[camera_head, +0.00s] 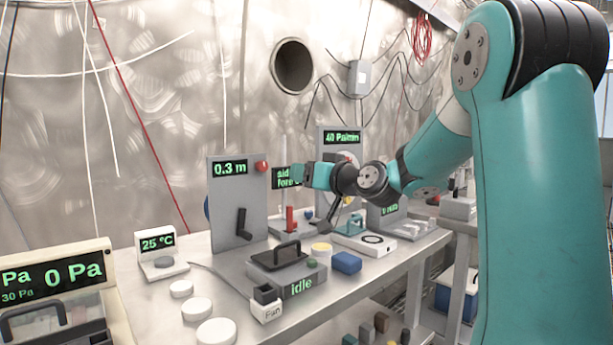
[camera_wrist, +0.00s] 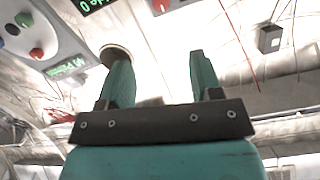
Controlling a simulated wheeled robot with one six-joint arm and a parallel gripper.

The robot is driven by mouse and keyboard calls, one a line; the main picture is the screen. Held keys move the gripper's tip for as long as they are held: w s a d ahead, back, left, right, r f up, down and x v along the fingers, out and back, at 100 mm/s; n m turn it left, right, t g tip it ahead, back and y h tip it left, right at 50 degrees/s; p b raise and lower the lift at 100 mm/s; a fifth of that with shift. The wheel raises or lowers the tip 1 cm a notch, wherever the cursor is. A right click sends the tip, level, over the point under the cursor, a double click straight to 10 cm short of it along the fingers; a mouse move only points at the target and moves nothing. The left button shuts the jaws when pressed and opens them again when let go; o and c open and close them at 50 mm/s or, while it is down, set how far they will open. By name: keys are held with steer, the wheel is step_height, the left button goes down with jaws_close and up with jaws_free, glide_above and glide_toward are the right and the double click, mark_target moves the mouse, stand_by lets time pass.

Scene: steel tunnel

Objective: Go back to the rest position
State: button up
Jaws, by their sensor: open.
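My gripper (camera_head: 303,175) is held above the metal bench, in front of the upright panels, with its fingers pointing left. In the wrist view my gripper (camera_wrist: 160,68) has its two teal fingers spread apart, with nothing between them. My teal arm comes in from the right of the head view, bent at the elbow, and hides part of the panels behind it.
The bench (camera_head: 212,268) carries a 0.3 m panel (camera_head: 224,192) with a crank, an idle box (camera_head: 293,278), a blue block (camera_head: 347,262), a 25 °C display (camera_head: 157,242) and several white discs. A 0 Pa unit (camera_head: 60,272) stands at left.

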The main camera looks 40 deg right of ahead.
steer(key=s+a+f+n+g+y, duration=0.2)
steer(key=s+a+f+g, duration=0.1)
steer(key=a, duration=0.5)
steer(key=s+a+f+n+g+y, duration=0.2)
steer(key=s+a+f+g, duration=0.15)
steer(key=a, duration=0.45)
steer(key=s+a+f+n+g+y, duration=0.1)
steer(key=s+a+f+g+y, duration=0.2)
steer(key=a, duration=0.5)
steer(key=s+a+f+n+g+h, duration=0.2)
steer(key=s+a+f+g, duration=0.15)
steer(key=s, duration=0.55)
steer(key=s+a+f+n+g+h, duration=0.1)
steer(key=s+a+f+n+g, duration=0.2)
steer(key=s, duration=0.6)
step_height(320, 180, up, 24)
steer(key=s+m+g+p, duration=0.1)
steer(key=g+p, duration=0.1)
steer(key=p, duration=2.3)
steer(key=shift+d, duration=0.25)
steer(key=shift+s, duration=0.1)
